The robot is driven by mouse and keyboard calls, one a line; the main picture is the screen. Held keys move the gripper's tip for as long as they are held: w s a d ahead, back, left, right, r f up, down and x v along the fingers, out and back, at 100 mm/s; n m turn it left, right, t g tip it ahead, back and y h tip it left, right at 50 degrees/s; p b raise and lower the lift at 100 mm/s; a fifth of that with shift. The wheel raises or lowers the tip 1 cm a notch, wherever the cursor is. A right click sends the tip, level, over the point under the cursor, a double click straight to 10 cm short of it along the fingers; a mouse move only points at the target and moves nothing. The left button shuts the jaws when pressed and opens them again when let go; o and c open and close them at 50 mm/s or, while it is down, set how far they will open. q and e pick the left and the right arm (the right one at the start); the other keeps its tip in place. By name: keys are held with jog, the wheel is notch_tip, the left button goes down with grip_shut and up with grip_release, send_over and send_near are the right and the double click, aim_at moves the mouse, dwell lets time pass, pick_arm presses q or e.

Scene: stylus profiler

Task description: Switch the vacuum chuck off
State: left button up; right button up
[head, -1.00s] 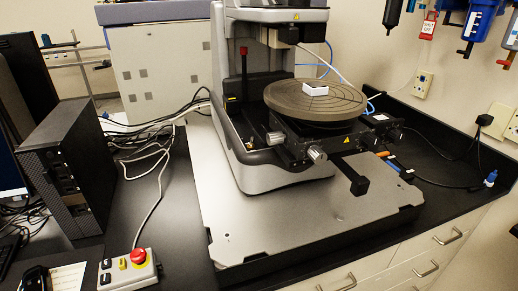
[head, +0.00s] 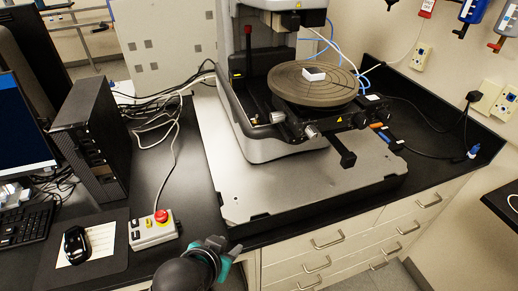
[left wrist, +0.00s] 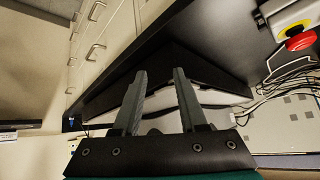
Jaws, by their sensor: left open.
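The vacuum chuck is the round dark disc (head: 302,88) on the profiler stage. A small white block (head: 314,74) lies on top of it. A black box with small fittings (head: 372,101) sits beside the stage; I cannot make out a vacuum switch on it. My left gripper (head: 221,243) is low in the head view, by the front counter edge, well short of the chuck. In the left wrist view its two fingers (left wrist: 157,72) are apart with nothing between them. My right gripper is not in view.
A control box (head: 152,233) with a red mushroom button (head: 161,215) stands left of my left gripper. The grey base plate (head: 270,185) has free room in front of the stage. A computer tower (head: 92,140), mouse (head: 76,244) and keyboard (head: 32,222) are at the left.

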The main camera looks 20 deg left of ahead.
aim_at(256, 118)
pick_arm(q)
jog(key=w+r+t, duration=0.2)
jog(key=w+r, duration=0.1)
jog(key=w+r+t, duration=0.2)
jog(key=w+r, duration=0.1)
jog(key=shift+w+a, duration=0.15)
jog(key=shift+w, duration=0.2)
jog(key=w+r+t+y, duration=0.1)
jog(key=w+r+t, duration=0.4)
jog(key=r, duration=0.4)
jog(key=shift+t, duration=0.3)
jog(key=w, duration=0.4)
jog(key=w+p, duration=0.1)
jog(key=w, duration=0.4)
jog(key=w+a, duration=0.1)
jog(key=w, duration=0.4)
jog(key=shift+w, duration=0.2)
grip_shut()
